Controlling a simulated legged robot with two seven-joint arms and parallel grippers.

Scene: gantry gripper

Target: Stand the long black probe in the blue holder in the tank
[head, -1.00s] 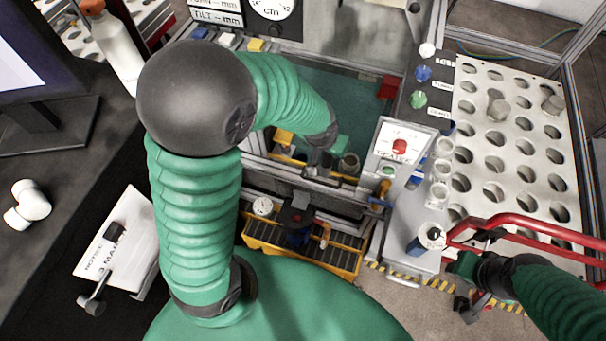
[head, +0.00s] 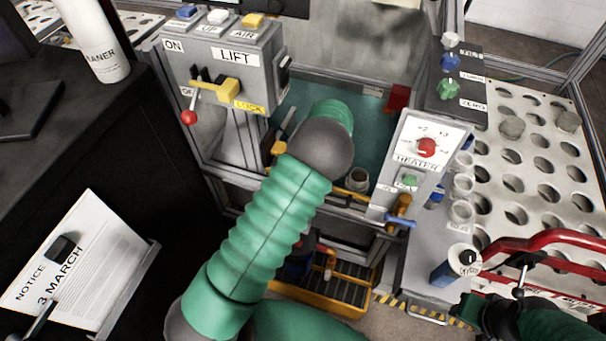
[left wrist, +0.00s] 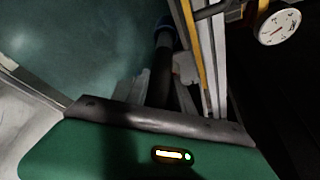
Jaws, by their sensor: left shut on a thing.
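In the left wrist view my left gripper (left wrist: 160,92) is shut on the long black probe (left wrist: 163,65), which runs away from the fingers over the teal tank floor (left wrist: 85,50). A dark blue rim, likely the blue holder (left wrist: 167,24), shows at the probe's far end. I cannot tell whether the probe is inside it or only in line with it. In the head view my left arm reaches into the tank (head: 372,120) and hides the gripper, probe and holder. My right gripper (head: 508,282) is at the lower right by a red bar; its fingers are unclear.
The heater panel (head: 420,150) stands right of the tank, and the lift box (head: 228,75) with its red-knobbed lever stands left. A grey cup (head: 357,180) sits near the tank's front edge. A yellow tray (head: 340,295) is below. A perforated rack (head: 530,150) fills the right.

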